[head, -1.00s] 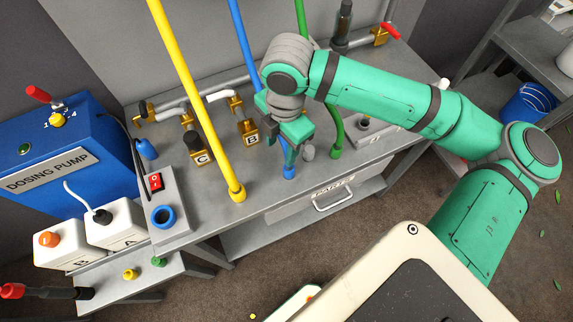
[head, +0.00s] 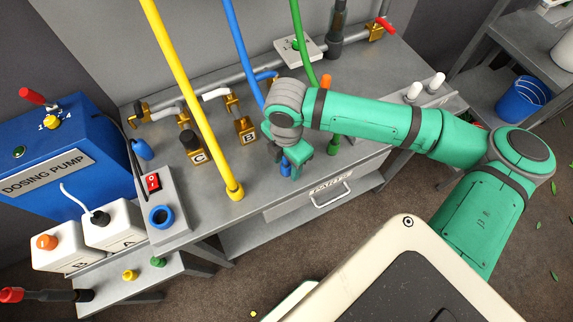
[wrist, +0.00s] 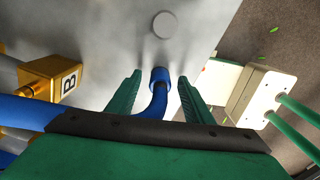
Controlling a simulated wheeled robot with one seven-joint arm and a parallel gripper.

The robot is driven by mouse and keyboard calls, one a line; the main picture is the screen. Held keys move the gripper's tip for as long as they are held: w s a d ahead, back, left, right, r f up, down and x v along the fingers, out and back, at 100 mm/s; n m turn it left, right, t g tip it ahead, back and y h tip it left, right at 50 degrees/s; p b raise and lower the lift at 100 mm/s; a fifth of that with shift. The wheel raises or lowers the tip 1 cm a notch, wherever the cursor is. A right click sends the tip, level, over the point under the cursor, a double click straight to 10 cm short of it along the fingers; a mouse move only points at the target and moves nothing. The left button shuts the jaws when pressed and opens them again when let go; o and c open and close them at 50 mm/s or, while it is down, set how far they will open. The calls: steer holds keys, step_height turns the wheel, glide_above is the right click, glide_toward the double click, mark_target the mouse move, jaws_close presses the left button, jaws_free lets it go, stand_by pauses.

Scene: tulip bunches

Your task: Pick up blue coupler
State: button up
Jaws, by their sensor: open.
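The blue coupler (head: 286,169) is the thick end of the blue hose (head: 240,42), standing at the bench top. My gripper (head: 288,166) is low over the bench at the coupler. In the wrist view my open fingers (wrist: 160,79) lie one on each side of the coupler, with a gap visible on both sides. My wrist and hand hide part of the hose in the head view.
The yellow hose (head: 190,85) stands to the left and the green hose (head: 303,55) close to the right. Brass block B (head: 246,131) is just left of my gripper. A drawer (head: 322,196) is in the bench front. The dosing pump (head: 60,150) is far left.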

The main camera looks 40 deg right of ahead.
steer(key=shift+f, duration=0.5)
steer(key=shift+d, duration=0.1)
steer(key=c, duration=1.1)
steer(key=shift+c, duration=0.2)
steer(key=shift+r, duration=0.15)
